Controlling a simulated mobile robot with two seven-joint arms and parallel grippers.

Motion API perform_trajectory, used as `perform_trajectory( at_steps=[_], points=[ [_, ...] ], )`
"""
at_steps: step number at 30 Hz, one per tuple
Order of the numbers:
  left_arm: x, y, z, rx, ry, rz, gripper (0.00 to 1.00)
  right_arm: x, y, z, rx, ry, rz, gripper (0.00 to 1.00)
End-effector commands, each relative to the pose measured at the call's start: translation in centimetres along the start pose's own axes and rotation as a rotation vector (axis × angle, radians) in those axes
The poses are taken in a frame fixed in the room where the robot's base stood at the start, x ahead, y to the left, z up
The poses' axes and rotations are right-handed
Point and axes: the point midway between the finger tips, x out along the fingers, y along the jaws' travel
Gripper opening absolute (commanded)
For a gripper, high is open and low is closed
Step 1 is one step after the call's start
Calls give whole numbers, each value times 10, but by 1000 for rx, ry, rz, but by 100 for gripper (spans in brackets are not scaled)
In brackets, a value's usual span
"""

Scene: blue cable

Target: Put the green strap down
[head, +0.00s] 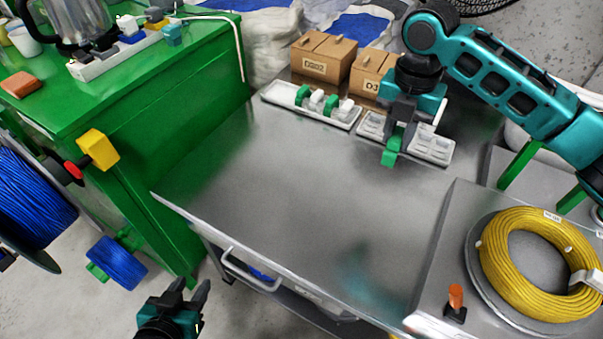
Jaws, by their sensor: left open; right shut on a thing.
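My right gripper (398,128) points down over the back right of the metal table (270,195). It is shut on the green strap (391,151), whose lower end hangs below the fingers. The strap is in front of a white tray with slots (431,147); I cannot tell whether it touches the tray. A second white tray (285,95) to the left holds green and white pieces (318,100). My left gripper (190,294) is open and empty at the bottom left, beyond the table's front edge.
Two cardboard boxes (323,58) stand behind the trays. A yellow cable coil (540,262) lies on a round plate at the right, near an orange-topped part (455,299). A green bench (100,90) stands left, with blue cable reels (30,205) beside it. The table's middle is clear.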

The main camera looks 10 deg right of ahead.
Motion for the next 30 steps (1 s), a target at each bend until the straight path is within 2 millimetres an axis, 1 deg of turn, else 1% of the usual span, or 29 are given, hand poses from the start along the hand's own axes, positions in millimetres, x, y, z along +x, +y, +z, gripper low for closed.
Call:
perform_trajectory(
  at_steps=[5,8,11,12,18,21,25,30],
  points=[
    [0,0,1,0,-1,0,43,2,0,0,1,0,0,0],
    [1,0,3,0,-1,1,43,15,0,-1,2,2,-2,0],
    [3,1,7,-1,-4,1,43,39,0,-2,1,3,-3,0],
    [3,1,9,-1,-5,2,43,50,-1,-2,2,4,-5,0],
    [6,2,16,-1,-9,2,43,105,0,-2,1,3,-4,0],
    [8,2,19,-1,-9,2,43,129,0,-2,2,3,-2,0],
    [10,2,22,-1,-9,2,43,149,0,-2,0,0,-1,0],
    [10,2,22,-1,-9,2,43,160,1,-2,0,0,0,0]
  ],
)
